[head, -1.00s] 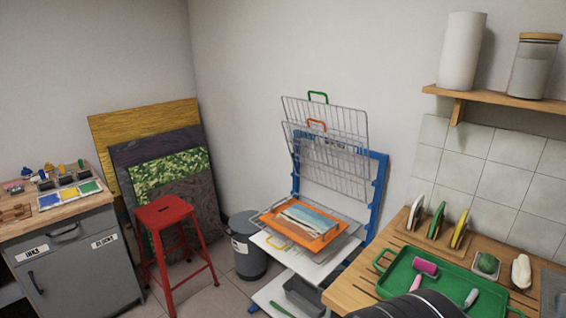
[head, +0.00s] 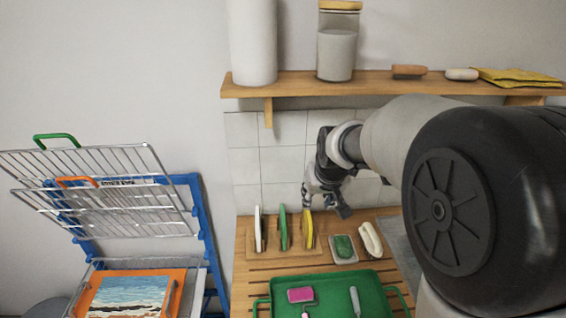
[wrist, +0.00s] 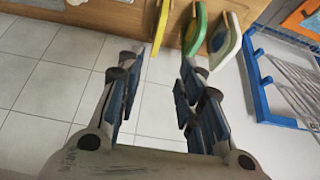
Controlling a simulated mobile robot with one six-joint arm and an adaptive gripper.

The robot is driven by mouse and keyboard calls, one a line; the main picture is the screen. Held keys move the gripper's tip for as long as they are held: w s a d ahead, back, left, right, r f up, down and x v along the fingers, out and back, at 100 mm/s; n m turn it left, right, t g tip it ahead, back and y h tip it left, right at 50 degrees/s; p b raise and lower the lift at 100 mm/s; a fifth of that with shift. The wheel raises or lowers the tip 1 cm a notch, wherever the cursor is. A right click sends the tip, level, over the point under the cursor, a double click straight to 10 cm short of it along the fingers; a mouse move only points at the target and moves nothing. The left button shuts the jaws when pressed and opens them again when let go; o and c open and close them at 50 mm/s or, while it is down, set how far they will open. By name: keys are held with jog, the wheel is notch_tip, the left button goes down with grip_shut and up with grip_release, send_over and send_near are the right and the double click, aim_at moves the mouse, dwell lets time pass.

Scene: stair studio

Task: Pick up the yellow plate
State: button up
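The yellow plate (head: 308,229) stands on edge in a wooden rack (head: 285,258) on the counter, at the right of a green plate (head: 283,228) and a white plate (head: 258,230). My gripper (head: 326,204) is above and slightly right of the yellow plate, pointing down. In the wrist view my gripper (wrist: 157,68) is open and empty. There the yellow plate (wrist: 160,28) shows edge-on just beyond the gap between the fingers, with the green plate (wrist: 195,32) and white plate (wrist: 226,42) to its right. I see no contact.
A green tray (head: 270,285) with a pink-headed roller (head: 300,295) lies in front of the rack. A green pad (head: 343,247) and a pale rounded object (head: 370,238) sit right of it. A shelf (head: 290,86) overhangs the counter; a drying rack (head: 200,235) stands at left.

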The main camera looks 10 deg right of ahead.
jog(key=w, duration=0.3)
jog(key=b, duration=0.3)
send_near(308, 212)
jog(key=x, duration=0.5)
jog(key=shift+d+f, duration=0.2)
jog(key=shift+d, duration=0.05)
jog(key=x, duration=0.1)
jog(key=b+x, duration=0.1)
jog(key=x, duration=0.2)
jog(key=shift+a+f, duration=0.25)
jog(key=shift+w+f, duration=0.3)
jog(key=shift+c, duration=0.4)
grip_shut()
jog(key=shift+r, duration=0.1)
